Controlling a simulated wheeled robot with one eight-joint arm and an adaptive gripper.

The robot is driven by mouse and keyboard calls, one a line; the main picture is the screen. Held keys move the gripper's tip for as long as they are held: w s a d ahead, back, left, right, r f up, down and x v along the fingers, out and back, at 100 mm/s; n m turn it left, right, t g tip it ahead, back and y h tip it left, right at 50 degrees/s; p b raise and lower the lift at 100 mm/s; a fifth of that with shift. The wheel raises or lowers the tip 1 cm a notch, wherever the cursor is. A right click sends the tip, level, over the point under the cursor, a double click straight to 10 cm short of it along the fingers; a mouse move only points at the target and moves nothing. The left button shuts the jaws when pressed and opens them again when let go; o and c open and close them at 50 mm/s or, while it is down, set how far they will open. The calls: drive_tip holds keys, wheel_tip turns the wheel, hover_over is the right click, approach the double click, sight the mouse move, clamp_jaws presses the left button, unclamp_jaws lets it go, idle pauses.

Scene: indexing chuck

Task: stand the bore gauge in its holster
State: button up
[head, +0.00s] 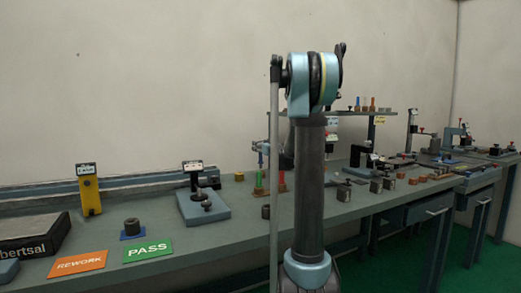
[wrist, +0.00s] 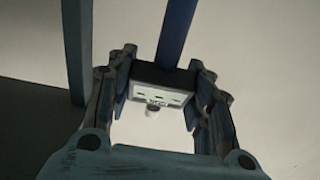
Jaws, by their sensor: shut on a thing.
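In the wrist view my gripper (wrist: 160,103) is shut on a dark box-like body with a pale marked face and a small light nub, which looks like the head of the bore gauge (wrist: 152,96). A blue bar (wrist: 177,35) rises behind the head; I cannot tell whether it is the gauge's stem. In the head view my arm hides the gripper and the gauge. I cannot pick out the holster for certain. A yellow upright block with a dark labelled top (head: 89,192) stands at the bench's back left.
The long grey bench (head: 225,235) holds an orange REWORK card (head: 78,264), a green PASS card (head: 148,250), a black box (head: 35,238) and a gauge stand on a blue-grey plate (head: 207,205). A shelf (head: 385,113) and several small metal parts are at right.

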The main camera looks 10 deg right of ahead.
sight(261, 162)
drive_tip(key=shift+f, duration=1.65)
idle(0.4)
drive_tip(key=shift+s+f, duration=0.25)
drive_tip(key=shift+f, duration=0.1)
drive_tip(key=shift+s+r, duration=0.1)
drive_tip(key=shift+s, duration=0.05)
drive_tip(key=shift+s+r, duration=0.1)
drive_tip(key=shift+r, duration=0.05)
idle(0.3)
